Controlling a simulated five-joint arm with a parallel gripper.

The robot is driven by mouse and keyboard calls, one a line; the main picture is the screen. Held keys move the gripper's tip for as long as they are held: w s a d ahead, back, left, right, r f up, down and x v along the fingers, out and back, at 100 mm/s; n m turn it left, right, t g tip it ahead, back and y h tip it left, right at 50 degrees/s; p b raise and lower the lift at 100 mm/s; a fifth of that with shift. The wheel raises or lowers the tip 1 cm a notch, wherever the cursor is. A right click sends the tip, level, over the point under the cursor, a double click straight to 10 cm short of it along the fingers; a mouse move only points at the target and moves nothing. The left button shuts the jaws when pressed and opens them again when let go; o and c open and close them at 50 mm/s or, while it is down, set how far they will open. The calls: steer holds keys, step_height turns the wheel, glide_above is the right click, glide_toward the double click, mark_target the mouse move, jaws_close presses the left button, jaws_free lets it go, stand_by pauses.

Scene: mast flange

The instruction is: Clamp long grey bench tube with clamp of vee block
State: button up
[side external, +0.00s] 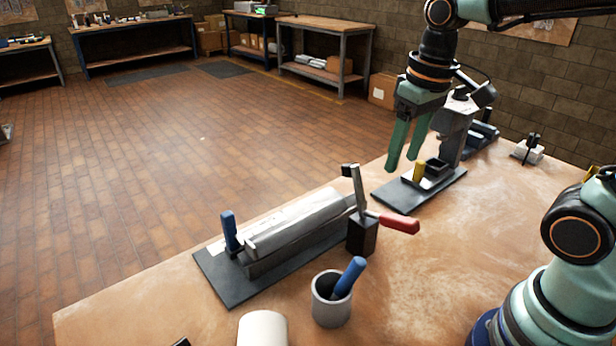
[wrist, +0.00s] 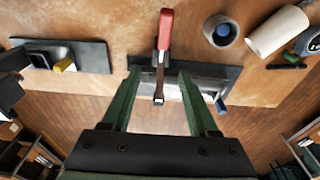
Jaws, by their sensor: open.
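The long grey tube (side external: 300,218) lies lengthwise in the vee block (side external: 262,268), which sits on a dark base plate (side external: 225,285). The clamp (side external: 361,235) stands at the block's right end. Its bar (side external: 357,190) points up, clear of the tube, and its red handle (side external: 400,222) sticks out low to the right. The wrist view also shows the red handle (wrist: 166,27). My gripper (side external: 402,163) is open and empty, above and beyond the clamp, touching nothing. In the wrist view my gripper (wrist: 159,78) has the clamp bar between its fingers in the picture. The fingers partly hide the block there.
A grey cup (side external: 330,308) with a blue-handled tool and a pale cylinder (side external: 262,328) stand in front of the block. A blue upright handle (side external: 229,230) rises at the plate's left end. Another dark plate (side external: 440,192) with a fixture stands at the right.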

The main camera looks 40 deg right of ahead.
mark_target(402, 218)
steer(key=f+g, duration=0.2)
steer(key=f, duration=0.2)
steer(key=s+f+g, duration=0.1)
steer(key=f+g, duration=0.1)
steer(key=f, duration=0.2)
steer(key=s+f+g, duration=0.1)
steer(key=f+g, duration=0.1)
steer(key=f, duration=0.2)
steer(key=shift+s+a+f, duration=0.25)
steer(key=shift+a+f, duration=0.05)
steer(key=shift+f, duration=0.05)
jaws_close()
stand_by(1.5)
